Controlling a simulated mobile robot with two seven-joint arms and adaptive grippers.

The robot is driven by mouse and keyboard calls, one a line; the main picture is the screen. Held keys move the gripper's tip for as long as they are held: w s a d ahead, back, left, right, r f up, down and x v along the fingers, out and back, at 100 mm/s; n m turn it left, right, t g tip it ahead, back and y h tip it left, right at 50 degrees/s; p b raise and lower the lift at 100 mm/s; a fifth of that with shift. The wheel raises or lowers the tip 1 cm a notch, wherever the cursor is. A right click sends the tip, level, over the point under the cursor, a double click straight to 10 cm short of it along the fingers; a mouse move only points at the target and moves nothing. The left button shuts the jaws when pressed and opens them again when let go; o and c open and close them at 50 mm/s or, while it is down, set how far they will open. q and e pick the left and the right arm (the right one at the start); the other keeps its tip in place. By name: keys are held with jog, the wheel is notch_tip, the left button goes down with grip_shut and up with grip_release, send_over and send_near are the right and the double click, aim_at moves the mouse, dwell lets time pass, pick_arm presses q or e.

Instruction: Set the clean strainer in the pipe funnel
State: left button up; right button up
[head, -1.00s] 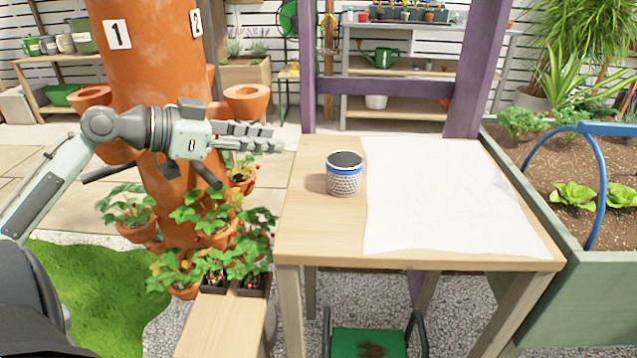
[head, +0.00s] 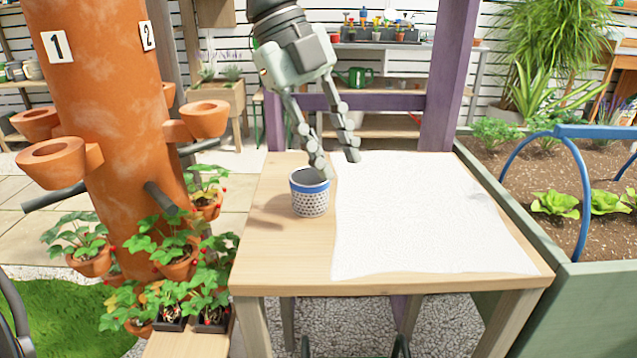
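The strainer (head: 310,200), a white perforated cup with a blue band below its rim, stands upright on the wooden table, left of a white sheet. My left gripper (head: 337,164) comes down from above with its fingers spread. One fingertip is at the strainer's far right rim; whether it touches or is inside cannot be told. The other is to the right, over the sheet's far edge. A large terracotta pipe (head: 105,120) stands at left with cup-shaped funnels: one at its right (head: 204,118), others at its left (head: 52,163). My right gripper is not in view.
The white sheet (head: 430,215) covers most of the table (head: 265,250). Strawberry plants (head: 170,240) crowd the pipe's lower part. Purple posts (head: 447,90) rise behind the table. A green planter bed (head: 590,300) with a blue hoop borders the right side.

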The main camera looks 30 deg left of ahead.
aim_at(297, 212)
pick_arm(q)
jog(key=a+y, duration=0.1)
jog(key=a, duration=0.1)
jog(key=a+f+n+y, duration=0.1)
jog(key=a+y, duration=0.2)
jog(key=a, duration=0.1)
jog(key=shift+w+a+f+g, duration=0.1)
jog(key=shift+a+f+g, duration=0.15)
jog(key=shift+a+g, duration=0.15)
jog(key=f, duration=0.7)
jog(key=shift+w+f, duration=0.1)
jog(key=shift+w, duration=0.15)
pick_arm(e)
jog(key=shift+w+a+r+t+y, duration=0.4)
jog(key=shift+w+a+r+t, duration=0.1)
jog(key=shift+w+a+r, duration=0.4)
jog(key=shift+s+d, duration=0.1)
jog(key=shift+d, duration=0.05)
pick_arm(q)
grip_shut()
